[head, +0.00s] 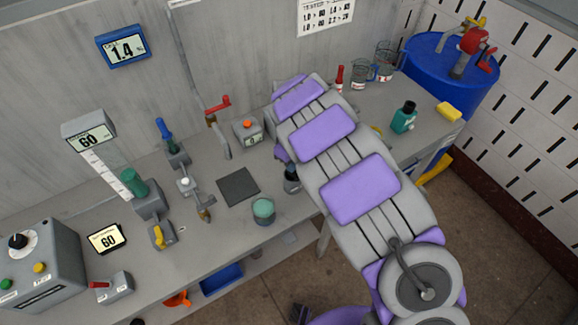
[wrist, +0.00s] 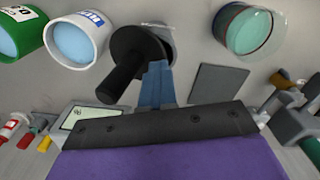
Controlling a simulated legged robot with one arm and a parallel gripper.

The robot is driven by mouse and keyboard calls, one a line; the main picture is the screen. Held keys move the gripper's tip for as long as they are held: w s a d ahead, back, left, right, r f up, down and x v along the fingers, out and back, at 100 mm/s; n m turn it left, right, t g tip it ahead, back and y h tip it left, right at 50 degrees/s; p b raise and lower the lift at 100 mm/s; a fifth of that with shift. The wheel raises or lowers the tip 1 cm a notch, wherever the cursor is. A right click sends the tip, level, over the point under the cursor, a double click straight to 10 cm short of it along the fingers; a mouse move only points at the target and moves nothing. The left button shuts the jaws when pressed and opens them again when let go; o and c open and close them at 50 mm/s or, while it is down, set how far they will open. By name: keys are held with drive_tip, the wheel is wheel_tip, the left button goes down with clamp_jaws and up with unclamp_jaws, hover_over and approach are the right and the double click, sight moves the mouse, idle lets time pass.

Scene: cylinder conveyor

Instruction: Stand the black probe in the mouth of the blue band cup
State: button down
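The black probe (wrist: 122,80) shows in the wrist view as a dark shaft rising towards the camera from a round dark collar on a grey body. A dark piece (head: 291,178) beside my arm in the head view looks like the same thing, partly covered. The blue band cup (wrist: 80,42) is white with a blue band and pale blue inside; it stands left of the probe in the wrist view and is hidden by my arm in the head view. My gripper (wrist: 156,68) shows as a blue-grey finger close beside the probe's collar; contact and opening are unclear.
A green cup (wrist: 20,35) stands left of the band cup. The grey bench (head: 215,235) carries several instruments and valves. A blue drum (head: 450,75) stands at the far right.

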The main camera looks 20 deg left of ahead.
drive_tip(key=shift+w+d+r, duration=0.25)
drive_tip(key=shift+d+r, duration=0.15)
drive_tip(key=shift+r, duration=0.35)
drive_tip(key=shift+a+r+p, duration=0.3)
drive_tip(key=shift+a+r, duration=0.1)
drive_tip(key=shift+r, duration=0.35)
drive_tip(key=shift+d+r, duration=0.25)
drive_tip(key=shift+r, duration=0.55)
drive_tip(key=shift+a+r+p, duration=0.15)
drive_tip(key=shift+r+p, duration=0.2)
drive_tip(key=shift+r, duration=0.6)
